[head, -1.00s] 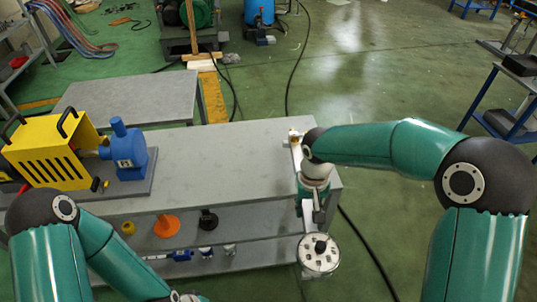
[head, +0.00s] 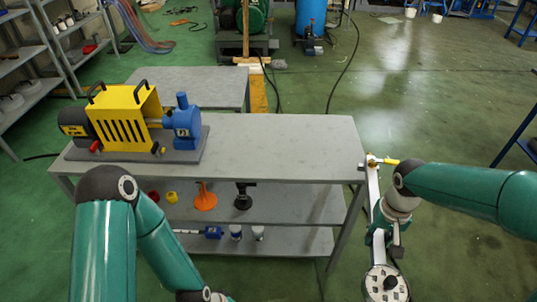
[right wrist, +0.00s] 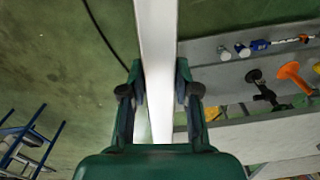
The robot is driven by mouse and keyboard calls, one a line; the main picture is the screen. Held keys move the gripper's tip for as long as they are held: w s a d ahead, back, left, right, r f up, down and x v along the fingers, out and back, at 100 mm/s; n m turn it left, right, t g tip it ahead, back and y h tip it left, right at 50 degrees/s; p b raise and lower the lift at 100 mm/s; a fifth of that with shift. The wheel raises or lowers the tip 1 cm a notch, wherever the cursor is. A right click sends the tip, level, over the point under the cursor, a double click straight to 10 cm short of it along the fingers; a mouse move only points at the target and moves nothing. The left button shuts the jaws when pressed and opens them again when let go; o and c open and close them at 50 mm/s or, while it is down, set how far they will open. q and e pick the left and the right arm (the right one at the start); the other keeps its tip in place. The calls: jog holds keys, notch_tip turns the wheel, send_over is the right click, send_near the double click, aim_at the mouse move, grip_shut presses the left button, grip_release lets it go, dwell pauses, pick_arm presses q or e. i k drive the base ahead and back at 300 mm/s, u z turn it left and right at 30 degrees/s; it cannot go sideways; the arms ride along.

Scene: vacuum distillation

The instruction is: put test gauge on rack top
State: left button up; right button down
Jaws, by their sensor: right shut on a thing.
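My right gripper (head: 377,240) is shut on a long pale bar (head: 373,190), which I take to be the test gauge. In the right wrist view the bar (right wrist: 157,60) runs between my right fingers (right wrist: 158,92). A brass-and-yellow fitting (head: 384,161) sits at its far end, and a round pale disc with dark marks (head: 386,284) shows at the near end. I cannot tell whether the disc belongs to it. The grey rack top (head: 285,150) lies left of the bar, whose far end appears beside the right edge. My left gripper is out of view.
A yellow and blue pump unit (head: 125,118) occupies the left of the rack top; its middle and right are clear. The shelf below holds an orange funnel-like piece (head: 205,197) and a black piece (head: 243,197). Open green floor lies right of the rack.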

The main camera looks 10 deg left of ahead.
aim_at(277, 143)
jog(key=u, duration=0.1)
jog(key=k, duration=0.3)
jog(key=u, duration=0.55)
jog(key=i, duration=1.7)
